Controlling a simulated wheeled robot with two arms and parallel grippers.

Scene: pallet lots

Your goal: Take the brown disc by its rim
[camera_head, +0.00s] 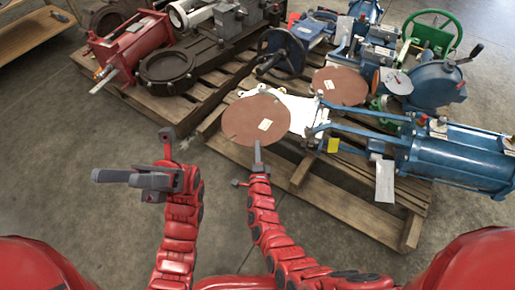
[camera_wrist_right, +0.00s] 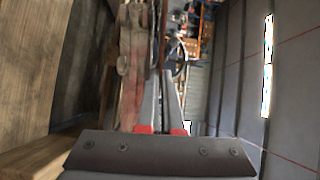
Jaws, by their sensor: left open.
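A brown disc (camera_head: 250,115) with a small pale label shows in the head view, at the near left corner of the right pallet. My right gripper (camera_head: 257,147) is at its near rim. In the right wrist view my right gripper (camera_wrist_right: 161,78) has its fingers close together on a thin, edge-on brown thing, which looks like the disc's rim. A second brown disc (camera_head: 340,80) with a label lies farther right among the blue parts. My left gripper (camera_head: 100,176) is open and empty, left of the disc and apart from it, pointing left.
The right wooden pallet (camera_head: 340,205) carries a blue cylinder (camera_head: 465,155), a green handwheel (camera_head: 430,32), a blue handwheel (camera_head: 285,50) and a white sheet (camera_head: 300,112). The left pallet (camera_head: 160,103) holds red and dark machine parts. The floor at left is clear.

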